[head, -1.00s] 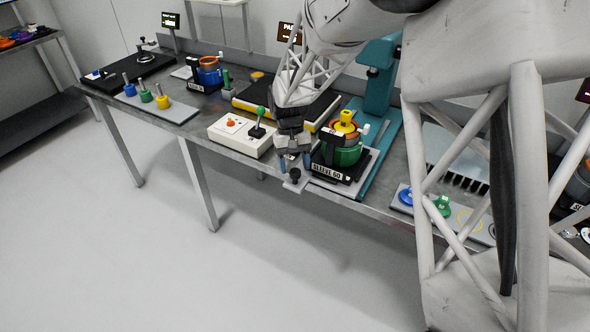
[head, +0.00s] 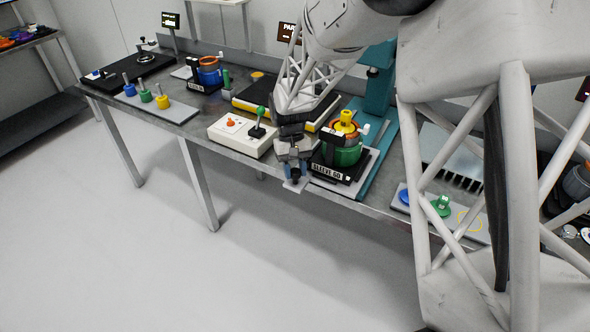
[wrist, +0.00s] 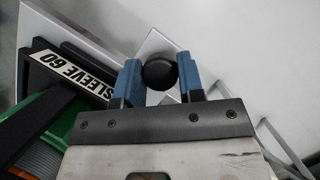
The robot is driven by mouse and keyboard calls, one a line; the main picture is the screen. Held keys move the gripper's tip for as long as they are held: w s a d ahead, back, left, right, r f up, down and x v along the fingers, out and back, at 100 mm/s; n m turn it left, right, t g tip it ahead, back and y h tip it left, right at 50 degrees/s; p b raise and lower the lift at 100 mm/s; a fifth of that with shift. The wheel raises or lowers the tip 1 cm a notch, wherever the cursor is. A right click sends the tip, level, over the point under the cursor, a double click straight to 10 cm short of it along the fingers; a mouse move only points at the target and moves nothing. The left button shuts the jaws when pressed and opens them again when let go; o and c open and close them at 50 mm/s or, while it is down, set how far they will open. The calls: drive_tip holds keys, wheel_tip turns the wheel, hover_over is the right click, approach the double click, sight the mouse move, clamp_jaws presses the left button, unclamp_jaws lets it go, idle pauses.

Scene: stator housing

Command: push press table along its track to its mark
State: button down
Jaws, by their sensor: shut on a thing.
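The press table (head: 318,177) is a black plate labelled SLEEVE 60, sitting on a pale base at the front of the teal press (head: 379,80). It carries a green housing (head: 350,155) with an orange winding and a yellow piece (head: 346,121) on top. A black round knob (wrist: 159,73) on a light plate (wrist: 152,45) sticks out at the table's front. My gripper (head: 296,176) is at this knob, left of the label. In the wrist view its blue fingers (wrist: 159,80) are shut around the knob, one on each side.
A white control box (head: 240,134) with a green-topped lever stands left of my gripper. A tray with blue and green pieces (head: 430,205) lies to the right. The bench's front edge is close, with open floor beyond.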

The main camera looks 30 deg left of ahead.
drive_tip(key=w, duration=2.2)
drive_tip(key=shift+w, duration=0.3)
drive_tip(key=shift+r, duration=0.1)
drive_tip(key=c, duration=0.8)
unclamp_jaws()
drive_tip(key=shift+o, duration=0.2)
drive_tip(key=v, duration=0.7)
drive_tip(key=shift+r, duration=0.3)
drive_tip(key=shift+w+r, duration=0.1)
